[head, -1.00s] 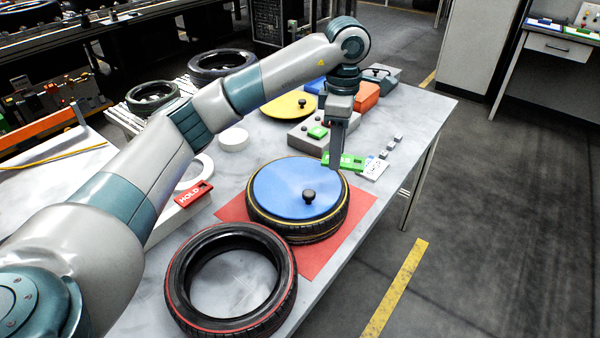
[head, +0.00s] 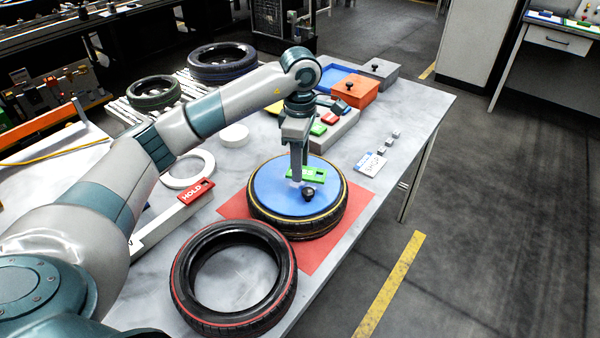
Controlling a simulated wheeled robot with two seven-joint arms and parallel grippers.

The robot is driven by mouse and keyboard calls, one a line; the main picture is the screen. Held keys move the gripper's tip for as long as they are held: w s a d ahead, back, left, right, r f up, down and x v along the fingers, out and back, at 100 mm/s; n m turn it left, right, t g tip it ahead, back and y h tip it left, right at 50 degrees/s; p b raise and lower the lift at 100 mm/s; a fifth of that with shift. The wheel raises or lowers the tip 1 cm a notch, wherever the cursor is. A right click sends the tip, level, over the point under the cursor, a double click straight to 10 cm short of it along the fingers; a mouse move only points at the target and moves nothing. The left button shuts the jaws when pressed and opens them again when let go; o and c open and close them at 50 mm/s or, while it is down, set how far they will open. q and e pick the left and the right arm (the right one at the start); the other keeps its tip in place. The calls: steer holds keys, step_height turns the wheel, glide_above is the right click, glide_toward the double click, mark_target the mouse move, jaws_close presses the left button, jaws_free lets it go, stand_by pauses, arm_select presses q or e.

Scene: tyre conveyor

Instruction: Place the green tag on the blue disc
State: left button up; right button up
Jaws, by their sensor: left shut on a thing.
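The blue disc (head: 275,190) with a black knob lies on a yellow-striped tyre (head: 318,226) on the red mat (head: 325,250). My left gripper (head: 296,180) points down over the disc and is shut on the green tag (head: 315,175). The tag is over the far part of the disc, behind the knob. I cannot tell whether it touches the disc. My right gripper is not in view.
A red-striped tyre (head: 180,285) lies in front. A red HOLD tag (head: 197,191) is at the left. A grey block with coloured tags (head: 340,128), an orange box (head: 357,92) and a white card (head: 370,164) lie behind. The table's right edge is close by.

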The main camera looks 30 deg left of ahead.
arm_select(q)
step_height(320, 180, down, 3)
steer(key=shift+r+p, duration=0.15)
steer(key=shift+p, duration=0.65)
steer(key=shift+f, duration=0.45)
steer(key=shift+f, duration=0.15)
steer(key=o, duration=1)
